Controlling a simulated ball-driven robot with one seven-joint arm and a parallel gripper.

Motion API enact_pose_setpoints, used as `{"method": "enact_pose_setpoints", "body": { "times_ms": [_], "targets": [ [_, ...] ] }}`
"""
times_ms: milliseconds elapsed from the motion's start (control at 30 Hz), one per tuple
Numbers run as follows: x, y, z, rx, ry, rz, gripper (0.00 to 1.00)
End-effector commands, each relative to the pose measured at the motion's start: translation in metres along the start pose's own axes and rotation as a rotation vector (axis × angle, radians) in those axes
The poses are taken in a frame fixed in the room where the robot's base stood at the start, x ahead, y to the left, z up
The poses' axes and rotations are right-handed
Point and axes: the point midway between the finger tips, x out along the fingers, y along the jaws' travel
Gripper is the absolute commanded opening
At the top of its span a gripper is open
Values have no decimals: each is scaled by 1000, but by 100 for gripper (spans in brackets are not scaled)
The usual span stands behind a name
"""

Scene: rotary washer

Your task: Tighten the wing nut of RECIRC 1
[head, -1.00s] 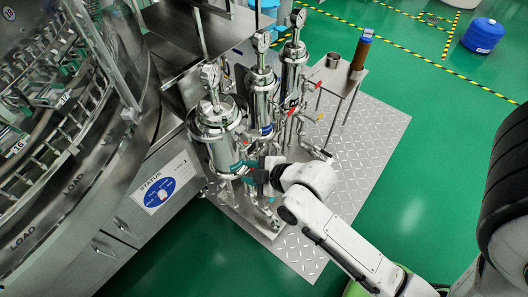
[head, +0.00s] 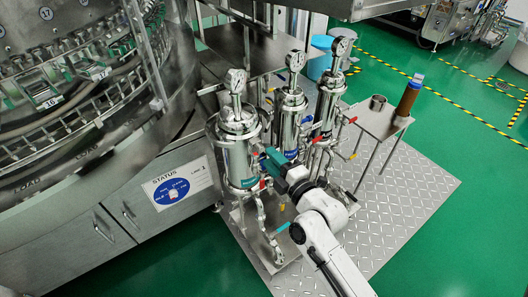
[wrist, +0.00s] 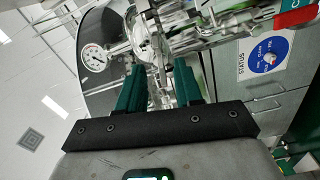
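Three steel filter housings stand in a cluster in the head view: a front one (head: 238,150) with a teal label, a middle one (head: 291,108) with a blue label, and a back one (head: 328,98). I cannot read which is RECIRC 1. My gripper (head: 269,162) is beside the right side of the front housing. In the wrist view its two green fingers (wrist: 160,88) are apart, with shiny metal clamp parts beyond and between them. The wing nut is too small to make out clearly, and no grip on it shows.
Pressure gauges (head: 236,80) top the housings. Pipes and coloured valve handles (head: 352,120) crowd their right side. A small steel stand (head: 388,122) holds a cup and a brown bottle. The washer (head: 70,90) fills the left.

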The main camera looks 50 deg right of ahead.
Motion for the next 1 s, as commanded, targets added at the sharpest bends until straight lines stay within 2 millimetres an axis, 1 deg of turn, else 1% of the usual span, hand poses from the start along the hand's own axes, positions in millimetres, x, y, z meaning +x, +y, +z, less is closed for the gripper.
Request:
{"method": "enact_pose_setpoints", "body": {
  "times_ms": [33, 100, 200, 300, 433, 700, 1000],
  "targets": [
    [9, 1, 0, 2, -1, 3, 35],
    [20, 1, 0, 2, 0, 1, 35],
    [32, 0, 0, 1, 0, -1, 35],
    [39, 0, 0, 2, 0, 0, 35],
    [44, 0, 0, 2, 0, -1, 35],
    [44, 0, 0, 1, 1, -2, 34],
    [44, 0, 0, 1, 1, -2, 5]
  ]
}}
